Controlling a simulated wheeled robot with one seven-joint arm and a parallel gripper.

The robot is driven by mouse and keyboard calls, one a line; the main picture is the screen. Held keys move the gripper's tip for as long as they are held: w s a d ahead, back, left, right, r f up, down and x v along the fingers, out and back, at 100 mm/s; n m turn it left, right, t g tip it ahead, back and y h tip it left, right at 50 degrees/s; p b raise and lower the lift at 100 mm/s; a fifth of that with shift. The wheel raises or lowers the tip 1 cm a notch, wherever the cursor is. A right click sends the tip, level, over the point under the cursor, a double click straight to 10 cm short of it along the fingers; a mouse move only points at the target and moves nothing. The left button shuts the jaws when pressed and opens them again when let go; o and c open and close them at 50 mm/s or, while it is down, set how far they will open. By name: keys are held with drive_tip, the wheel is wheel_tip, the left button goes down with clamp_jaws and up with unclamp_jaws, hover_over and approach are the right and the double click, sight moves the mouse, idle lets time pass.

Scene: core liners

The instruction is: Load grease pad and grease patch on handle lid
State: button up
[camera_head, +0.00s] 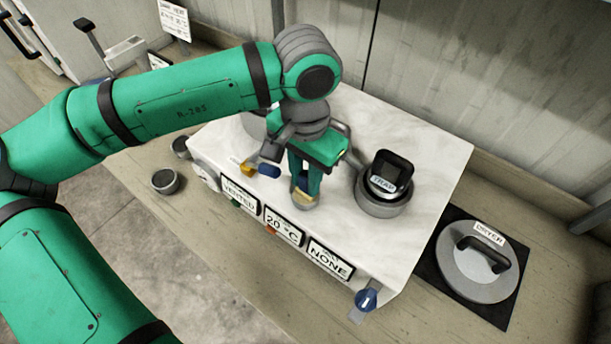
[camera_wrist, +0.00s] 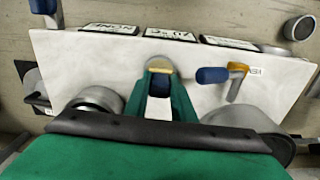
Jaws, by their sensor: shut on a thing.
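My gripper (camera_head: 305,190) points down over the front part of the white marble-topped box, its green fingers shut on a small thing. In the wrist view, a tan round end (camera_wrist: 158,66) and a dark blue part show between the fingers; I cannot tell if it is the grease pad or the grease patch. The tan end also shows low between the fingers in the head view (camera_head: 304,199), close to the box top; I cannot tell if it touches. A grey round lid with a black handle (camera_head: 478,275), labelled DRYER, lies on a black mat at the right.
On the marble top (camera_head: 425,145), a grey round pot (camera_head: 383,204) holds a black labelled piece (camera_head: 391,172). A blue-handled yellow valve (camera_head: 268,170) stands left of my gripper. Labels line the box front. A small grey cup (camera_head: 165,181) stands on the bench.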

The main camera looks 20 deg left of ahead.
sight(305, 177)
drive_tip(key=shift+r, duration=3.45)
drive_tip(key=shift+s, duration=0.1)
